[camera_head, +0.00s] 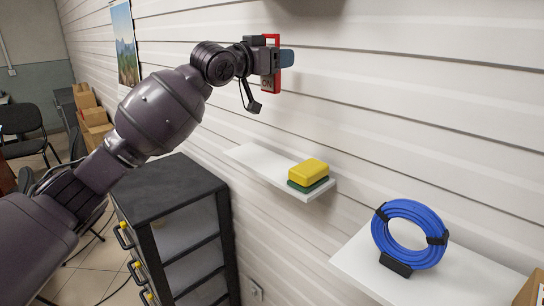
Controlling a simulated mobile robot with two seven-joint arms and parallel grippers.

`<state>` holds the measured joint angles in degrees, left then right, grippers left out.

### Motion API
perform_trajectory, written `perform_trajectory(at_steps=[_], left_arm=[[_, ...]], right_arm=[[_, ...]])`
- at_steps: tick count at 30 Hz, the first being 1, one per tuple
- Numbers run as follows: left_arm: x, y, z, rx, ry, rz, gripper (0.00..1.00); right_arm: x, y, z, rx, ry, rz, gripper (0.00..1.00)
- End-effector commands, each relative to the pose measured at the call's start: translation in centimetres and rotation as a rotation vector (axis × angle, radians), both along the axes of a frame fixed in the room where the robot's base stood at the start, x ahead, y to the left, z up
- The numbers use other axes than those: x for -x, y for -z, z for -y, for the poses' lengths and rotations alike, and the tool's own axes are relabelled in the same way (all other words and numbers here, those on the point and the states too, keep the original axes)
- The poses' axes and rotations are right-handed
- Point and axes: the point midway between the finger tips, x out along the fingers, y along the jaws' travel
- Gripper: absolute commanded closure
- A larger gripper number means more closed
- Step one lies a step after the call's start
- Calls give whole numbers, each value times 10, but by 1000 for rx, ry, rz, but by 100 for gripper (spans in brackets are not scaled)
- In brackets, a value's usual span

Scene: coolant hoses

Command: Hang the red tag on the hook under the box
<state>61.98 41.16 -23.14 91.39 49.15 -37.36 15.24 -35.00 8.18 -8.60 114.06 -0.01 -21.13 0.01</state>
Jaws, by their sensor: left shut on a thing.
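My left arm reaches in from the left, and my left gripper (276,59) is up against the white wall area. It is shut on the red tag (277,82), which is upright, with red edges showing above, below and to the right of the jaws. The middle of the tag is hidden by the gripper. A blue-grey piece beside the jaws may be a fingertip; I cannot tell. No hook can be made out, and the box is not clearly in view; only a dark shape shows at the top edge. My right gripper is not in view.
A white shelf (257,161) below holds a yellow and green sponge (309,172). A lower right shelf (365,262) carries a coiled blue hose (409,234). A black drawer cabinet (170,185) stands below my arm. The wall (420,110) right of the gripper is clear.

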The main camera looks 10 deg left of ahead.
Motion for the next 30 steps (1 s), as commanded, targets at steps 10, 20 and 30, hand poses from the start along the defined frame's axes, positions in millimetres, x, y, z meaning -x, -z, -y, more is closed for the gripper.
perform_trajectory(at_steps=[10,20,30], left_arm=[[0,76,0,0,0,-7,72],[0,139,0,0,0,-5,72],[0,163,0,-1,0,-5,72]], right_arm=[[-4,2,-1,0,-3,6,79],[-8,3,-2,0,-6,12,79],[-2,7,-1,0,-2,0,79]])
